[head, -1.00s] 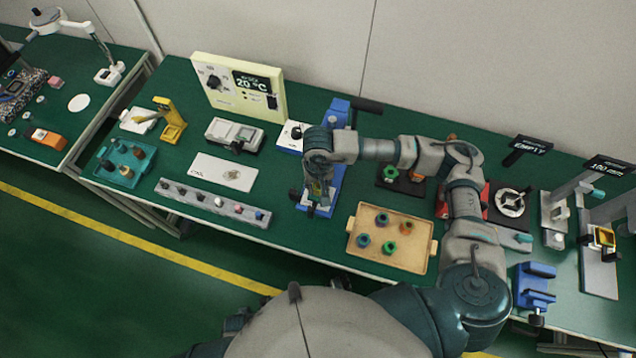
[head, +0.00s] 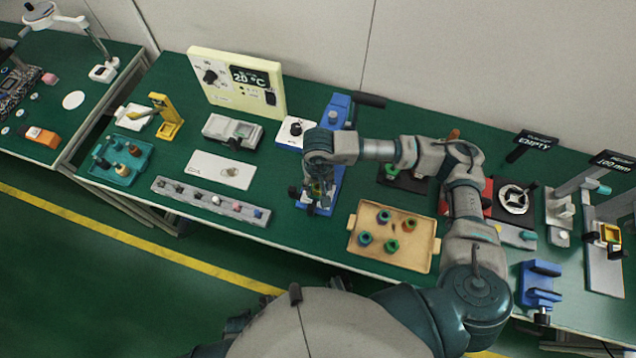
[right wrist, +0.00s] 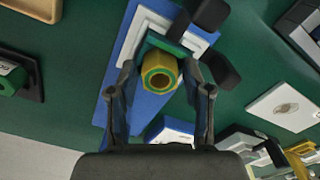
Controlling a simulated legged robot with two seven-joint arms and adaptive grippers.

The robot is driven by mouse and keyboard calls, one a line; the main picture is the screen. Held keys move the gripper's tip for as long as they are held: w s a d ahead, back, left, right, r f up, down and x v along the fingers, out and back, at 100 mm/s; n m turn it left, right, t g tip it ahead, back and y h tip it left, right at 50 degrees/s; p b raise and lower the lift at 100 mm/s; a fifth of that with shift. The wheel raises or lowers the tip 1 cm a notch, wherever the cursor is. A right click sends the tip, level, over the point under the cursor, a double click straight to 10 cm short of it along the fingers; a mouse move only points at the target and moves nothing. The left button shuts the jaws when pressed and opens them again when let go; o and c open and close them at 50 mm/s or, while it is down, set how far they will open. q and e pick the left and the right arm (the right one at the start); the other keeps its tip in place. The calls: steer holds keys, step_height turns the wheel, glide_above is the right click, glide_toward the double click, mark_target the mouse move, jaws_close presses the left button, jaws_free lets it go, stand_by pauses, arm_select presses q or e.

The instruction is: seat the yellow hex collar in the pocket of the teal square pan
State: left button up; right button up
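The yellow hex collar (right wrist: 159,74), with a green ring inside its bore, stands between the fingers of my right gripper (right wrist: 159,68) in the right wrist view. The fingers are spread, with a narrow gap visible on each side of the collar. In the head view my right gripper (head: 318,192) hangs over a blue fixture (head: 334,150) and mostly hides the collar. A teal pan (head: 145,161) holding several small dark and tan pieces lies at the left of the bench; no empty pocket can be made out. My left gripper is not in view.
A tan tray (head: 420,258) with several coloured collars lies right of the fixture. A grey strip (head: 180,193) with small pegs and a white card (head: 205,165) lie to the left. A cream control panel (head: 232,85) stands behind.

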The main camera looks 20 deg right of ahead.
stand_by(0.3)
step_height(320, 180, up, 7)
steer(key=shift+r, duration=0.2)
stand_by(0.7)
